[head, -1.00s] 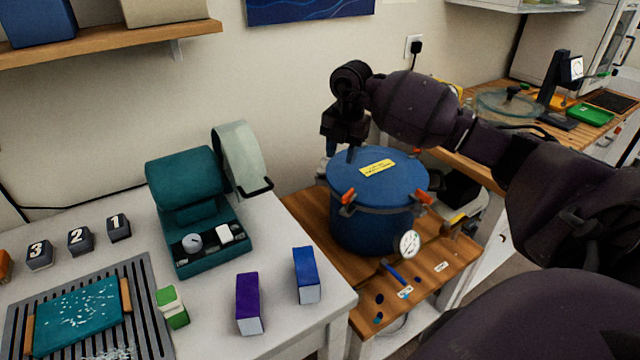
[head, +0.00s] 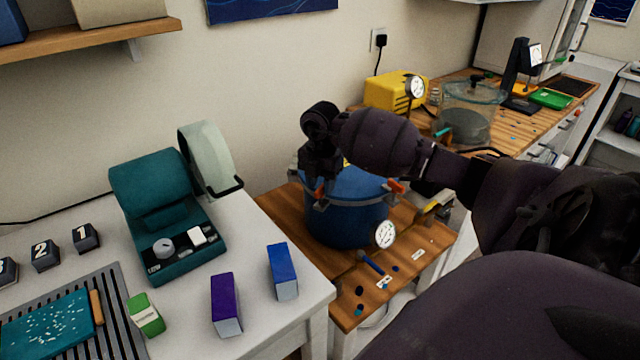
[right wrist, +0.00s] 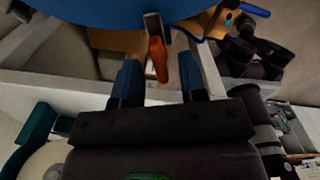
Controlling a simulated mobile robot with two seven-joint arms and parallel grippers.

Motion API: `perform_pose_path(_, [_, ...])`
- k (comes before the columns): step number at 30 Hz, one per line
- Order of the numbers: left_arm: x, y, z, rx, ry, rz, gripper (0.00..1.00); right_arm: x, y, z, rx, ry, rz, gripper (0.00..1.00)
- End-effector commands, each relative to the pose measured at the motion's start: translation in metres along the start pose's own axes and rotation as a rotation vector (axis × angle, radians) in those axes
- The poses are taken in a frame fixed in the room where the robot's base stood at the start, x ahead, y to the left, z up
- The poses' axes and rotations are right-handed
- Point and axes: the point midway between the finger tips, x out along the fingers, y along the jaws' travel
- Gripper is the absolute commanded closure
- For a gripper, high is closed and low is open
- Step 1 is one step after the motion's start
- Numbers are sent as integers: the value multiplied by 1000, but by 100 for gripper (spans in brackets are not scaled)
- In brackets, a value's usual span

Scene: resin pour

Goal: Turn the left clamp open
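The blue pressure pot (head: 345,222) stands on the wooden bench; my right arm hides part of its lid. The left clamp (head: 319,191) is an orange lever on the pot's front-left rim. My right gripper (head: 320,178) is at this clamp, partly hiding it. In the right wrist view, the orange lever (right wrist: 158,60) hangs from the rim in line with the gap between the two fingers of the gripper (right wrist: 160,68). The fingers are apart, and I see no clear contact with the lever. Another orange clamp (head: 396,187) is on the pot's right side. My left gripper is not in view.
A pressure gauge (head: 385,234) and a blue-handled valve (head: 371,263) are at the pot's front. The white table (head: 262,326) on the left holds a teal machine (head: 160,215) and small boxes. A yellow unit (head: 390,92) stands behind the pot.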

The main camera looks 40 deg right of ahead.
Motion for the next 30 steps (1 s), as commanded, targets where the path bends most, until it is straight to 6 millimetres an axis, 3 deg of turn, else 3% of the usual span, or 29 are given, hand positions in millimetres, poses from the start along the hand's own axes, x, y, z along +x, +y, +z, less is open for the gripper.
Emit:
perform_pose_path(12, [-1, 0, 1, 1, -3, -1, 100, 8, 0, 0, -1, -1, 0, 61])
perform_pose_path(13, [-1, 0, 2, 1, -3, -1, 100, 8, 0, 0, 0, -1, 0, 63])
perform_pose_path(20, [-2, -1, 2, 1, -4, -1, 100, 8, 0, 0, 0, -1, 0, 98])
perform_pose_path(30, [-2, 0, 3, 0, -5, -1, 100, 8, 0, 0, -23, -1, 0, 100])
